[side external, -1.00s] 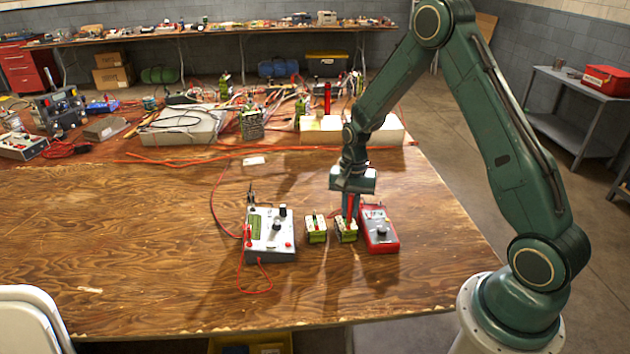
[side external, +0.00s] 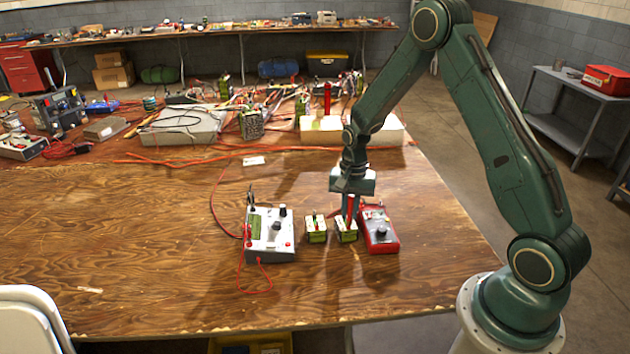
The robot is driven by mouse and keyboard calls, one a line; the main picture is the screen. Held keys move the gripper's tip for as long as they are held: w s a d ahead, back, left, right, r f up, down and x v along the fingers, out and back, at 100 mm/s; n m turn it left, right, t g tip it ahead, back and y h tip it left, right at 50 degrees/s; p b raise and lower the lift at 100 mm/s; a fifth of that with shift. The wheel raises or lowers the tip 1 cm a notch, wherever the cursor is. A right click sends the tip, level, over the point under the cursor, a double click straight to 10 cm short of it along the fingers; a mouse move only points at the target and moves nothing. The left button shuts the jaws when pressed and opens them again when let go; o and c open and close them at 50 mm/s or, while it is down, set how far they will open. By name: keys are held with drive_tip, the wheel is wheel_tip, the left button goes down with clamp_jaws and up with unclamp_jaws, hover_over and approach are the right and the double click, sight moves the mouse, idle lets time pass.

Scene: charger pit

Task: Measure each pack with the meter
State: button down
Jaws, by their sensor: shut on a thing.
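Two small green packs with pale tops stand side by side on the plywood table, the left pack (side external: 316,232) and the right pack (side external: 346,234). A red meter (side external: 380,236) with a dark dial is just right of the right pack. A white box (side external: 270,243) with a green display, a dial and red leads stands left of the packs. My gripper (side external: 350,207) points down over the right pack, shut on a slim red thing (side external: 351,204) that looks like a probe. Its lower end is at the pack's top; I cannot tell whether it touches.
A red cable curves on the table left of the white box. The back of the table (side external: 120,240) is cluttered with pale blocks (side external: 185,127), tools and wires. A white chair (side external: 28,325) is at the bottom left.

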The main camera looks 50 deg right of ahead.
sight(351, 197)
drive_tip(key=c, duration=1)
unclamp_jaws()
drive_tip(key=shift+r, duration=0.15)
drive_tip(key=shift+r, duration=3.65)
